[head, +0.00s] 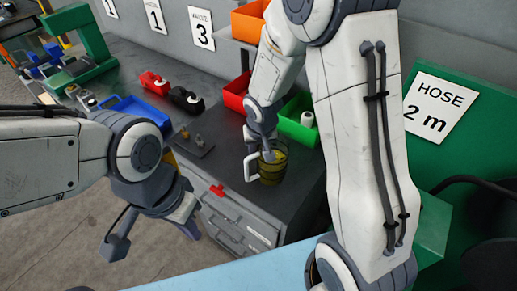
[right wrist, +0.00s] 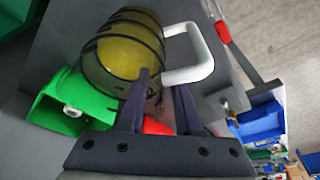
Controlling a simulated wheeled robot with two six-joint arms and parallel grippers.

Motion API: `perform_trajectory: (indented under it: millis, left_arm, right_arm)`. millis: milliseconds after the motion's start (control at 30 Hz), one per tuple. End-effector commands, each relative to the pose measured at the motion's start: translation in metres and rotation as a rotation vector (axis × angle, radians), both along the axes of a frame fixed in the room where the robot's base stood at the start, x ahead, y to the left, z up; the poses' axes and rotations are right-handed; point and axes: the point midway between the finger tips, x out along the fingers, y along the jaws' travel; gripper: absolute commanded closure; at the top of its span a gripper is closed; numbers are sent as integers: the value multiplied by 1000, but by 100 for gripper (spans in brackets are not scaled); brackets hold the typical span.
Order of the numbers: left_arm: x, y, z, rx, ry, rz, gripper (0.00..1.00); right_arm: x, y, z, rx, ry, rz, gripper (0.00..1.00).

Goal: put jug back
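The jug (head: 272,167) is yellow with dark bands and a white handle, and stands on the dark bench top. In the right wrist view the jug (right wrist: 125,55) fills the upper middle, with its handle (right wrist: 205,62) to the right. My right gripper (head: 266,142) is close beside the jug in the head view, and the arm hides part of it. In the right wrist view its two fingers (right wrist: 163,88) are apart, tips by the jug's side and the handle's near end; I cannot tell if they touch. My left gripper (head: 160,215) hangs over the floor left of the bench, away from the jug; its fingers are unclear.
A green bin (head: 299,127) with a white item and a red bin (head: 237,94) stand behind the jug. A blue bin (head: 139,110), red and black tools and a small dark plate (head: 195,145) are to the left. A green panel with a HOSE sign (head: 440,105) stands right.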

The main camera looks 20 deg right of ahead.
Motion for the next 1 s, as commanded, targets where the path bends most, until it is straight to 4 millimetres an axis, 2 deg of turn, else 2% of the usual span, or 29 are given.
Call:
perform_trajectory:
  millis: [167,600,833,933,1000]
  left_arm:
    - [0,0,3,0,0,-1,100]
    - [0,0,-11,0,0,1,100]
    - [0,0,-15,0,0,3,100]
    - [0,0,-15,0,0,3,100]
    - [0,0,-15,0,0,3,100]
  right_arm:
    - [-1,0,12,1,-5,-1,67]
    - [-22,3,91,1,-7,1,67]
    - [-31,6,116,0,-1,6,67]
    - [-51,24,120,4,20,82,67]
    - [-82,48,122,6,52,197,67]
